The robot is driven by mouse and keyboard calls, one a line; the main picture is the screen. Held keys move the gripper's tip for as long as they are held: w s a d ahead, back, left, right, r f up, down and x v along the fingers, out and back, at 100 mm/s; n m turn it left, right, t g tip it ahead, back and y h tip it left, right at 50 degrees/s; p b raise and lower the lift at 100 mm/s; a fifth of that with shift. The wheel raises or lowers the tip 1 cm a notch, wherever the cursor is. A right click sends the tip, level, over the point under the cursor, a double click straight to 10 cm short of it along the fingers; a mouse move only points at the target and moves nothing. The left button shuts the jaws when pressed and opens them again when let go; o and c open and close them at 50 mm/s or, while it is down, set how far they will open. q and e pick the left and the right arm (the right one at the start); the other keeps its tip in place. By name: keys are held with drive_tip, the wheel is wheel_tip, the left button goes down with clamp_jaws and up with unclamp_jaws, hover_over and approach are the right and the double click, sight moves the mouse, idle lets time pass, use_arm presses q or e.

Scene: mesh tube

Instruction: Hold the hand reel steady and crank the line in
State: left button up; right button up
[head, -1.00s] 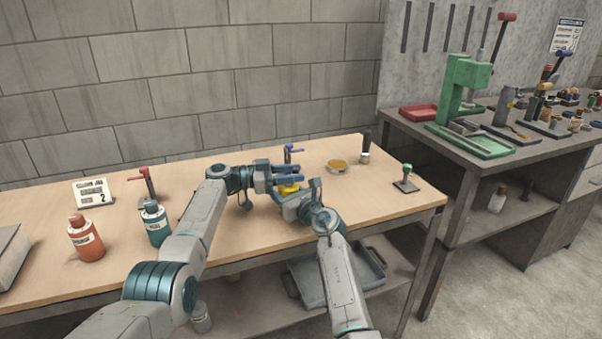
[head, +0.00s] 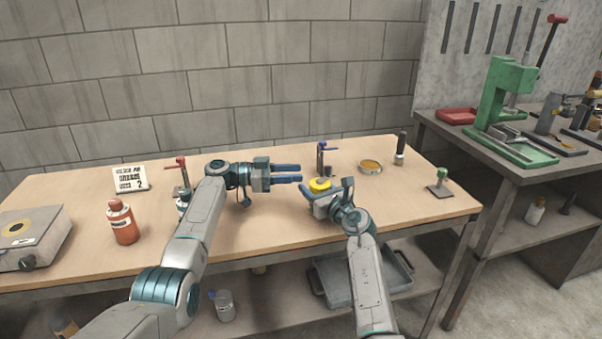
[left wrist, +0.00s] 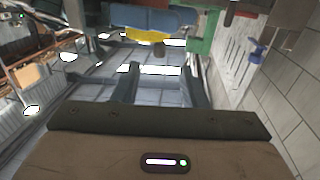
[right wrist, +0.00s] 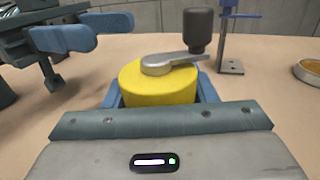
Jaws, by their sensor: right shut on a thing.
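The hand reel is a yellow drum (head: 319,186) with a grey crank arm (right wrist: 172,62) and a dark upright knob (right wrist: 197,31) on top. My right gripper (right wrist: 158,95) is shut on it, with a blue finger on each side. The drum stands upright just above or on the tabletop; I cannot tell which. My left gripper (head: 298,173) is open and empty, to the left of the reel and apart from the knob. Its blue fingers also show at the upper left of the right wrist view (right wrist: 82,34). No line can be made out.
A blue-handled stand (head: 321,160) rises close behind the reel. A round dish (head: 370,167), a dark-handled tool (head: 400,150) and a green-knobbed stand (head: 440,183) are to the right. A red bottle (head: 123,222) stands at the left. The tabletop front right is clear.

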sight(326, 172)
use_arm(q)
drive_tip(key=shift+s+d+f+n+t+y, duration=0.35)
drive_tip(key=shift+f+n+t, duration=0.1)
drive_tip(key=shift+f, duration=0.1)
drive_tip(key=shift+s+d+f+n+t+y, duration=0.25)
drive_tip(key=shift+d+f+n+t, duration=0.1)
drive_tip(key=shift+f+t, duration=0.15)
drive_tip(key=shift+s+d+f+n+t+y, duration=0.1)
drive_tip(key=shift+s+f+n+t+y, duration=0.25)
drive_tip(key=shift+t, duration=0.2)
drive_tip(key=s+a+r+n+t+y, duration=0.2)
drive_tip(key=s+r+n+t+y, duration=0.1)
drive_tip(key=s+n+t, duration=0.3)
drive_tip(key=shift+m+t, duration=0.5)
drive_tip(key=shift+m, duration=0.05)
drive_tip(key=x, duration=1.1)
drive_tip(key=shift+d, duration=0.5)
clamp_jaws()
